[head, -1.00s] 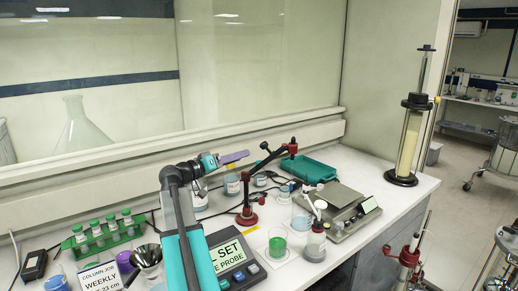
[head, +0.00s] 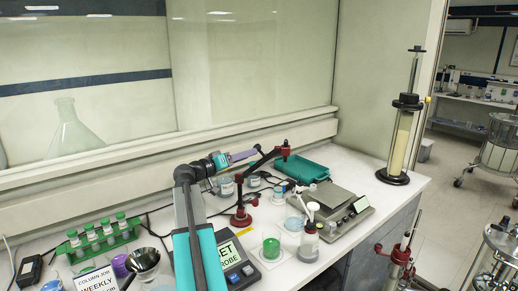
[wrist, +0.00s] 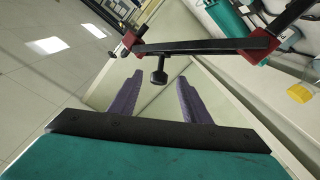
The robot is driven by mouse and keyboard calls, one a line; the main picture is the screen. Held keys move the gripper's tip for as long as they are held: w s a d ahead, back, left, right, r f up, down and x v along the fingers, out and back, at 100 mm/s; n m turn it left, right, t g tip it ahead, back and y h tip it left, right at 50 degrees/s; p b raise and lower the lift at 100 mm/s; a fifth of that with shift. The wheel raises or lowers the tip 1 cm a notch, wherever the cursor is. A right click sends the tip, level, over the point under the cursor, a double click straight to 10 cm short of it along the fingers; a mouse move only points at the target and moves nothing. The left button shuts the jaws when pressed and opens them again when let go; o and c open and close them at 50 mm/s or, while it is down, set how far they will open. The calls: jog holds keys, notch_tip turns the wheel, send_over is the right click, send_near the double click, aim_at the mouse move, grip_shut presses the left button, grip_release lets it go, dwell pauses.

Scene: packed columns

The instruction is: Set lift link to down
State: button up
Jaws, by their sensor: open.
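The jointed arm with black links and red joints stands on a red base (head: 241,219) on the bench. Its upper black link (head: 262,162) slopes up to the right to a red joint (head: 284,150). The link also crosses the wrist view (wrist: 205,46), with a black knob (wrist: 158,77) hanging below it. My gripper (head: 243,155) is at the link's left end in the head view. In the wrist view its purple fingers (wrist: 157,98) are apart and empty, pointing toward the link and knob. Whether a finger touches the link, I cannot tell.
A glass column (head: 403,140) stands at the bench's right end. A green tube rack (head: 100,238), a funnel (head: 143,260) and a green-filled beaker (head: 271,246) stand nearer. A wall ledge runs behind.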

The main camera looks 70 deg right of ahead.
aim_at(260, 149)
jog(key=p+x, duration=0.2)
jog(key=x, duration=0.5)
jog(key=shift+d+p, duration=0.1)
jog(key=shift+p, duration=0.2)
grip_shut()
